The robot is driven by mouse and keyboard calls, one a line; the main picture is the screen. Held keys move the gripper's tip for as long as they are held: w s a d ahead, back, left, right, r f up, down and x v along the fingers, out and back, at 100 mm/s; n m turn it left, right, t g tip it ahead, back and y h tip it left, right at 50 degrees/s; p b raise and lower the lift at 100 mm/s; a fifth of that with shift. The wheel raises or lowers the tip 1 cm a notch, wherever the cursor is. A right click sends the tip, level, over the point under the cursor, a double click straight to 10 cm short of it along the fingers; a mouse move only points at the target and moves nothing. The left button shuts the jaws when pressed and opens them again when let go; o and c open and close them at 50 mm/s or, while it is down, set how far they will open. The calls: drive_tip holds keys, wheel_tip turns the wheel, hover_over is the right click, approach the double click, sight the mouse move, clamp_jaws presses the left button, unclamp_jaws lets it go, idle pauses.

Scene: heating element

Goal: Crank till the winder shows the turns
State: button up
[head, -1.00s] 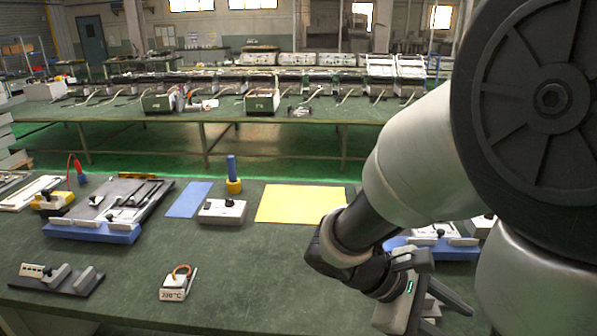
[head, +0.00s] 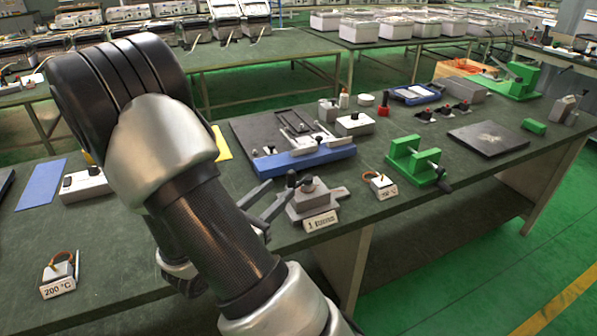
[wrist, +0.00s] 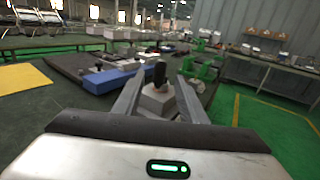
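A grey device with an upright black knob (head: 312,195) stands at the table's front edge, with a small sign before it whose text I cannot read fully. It also shows in the wrist view (wrist: 158,100), between and beyond my fingers. Right of it is a green frame with a black crank handle (head: 415,162). I cannot tell for sure which of these is the winder, and I can read no turn count. My gripper (head: 268,205) is open and empty, just left of the grey device. In the wrist view its fingers (wrist: 160,98) are spread, with the black knob between them.
A blue-edged black tray (head: 305,160) lies behind the grey device. A small block tagged 200 °C (head: 58,275) is at left, and a similar tagged block (head: 381,186) is between the two devices. A dark plate (head: 488,138) lies at right. My arm hides the table's middle.

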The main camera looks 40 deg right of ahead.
drive_tip(key=x, duration=1.1)
drive_tip(key=shift+b, duration=0.3)
clamp_jaws()
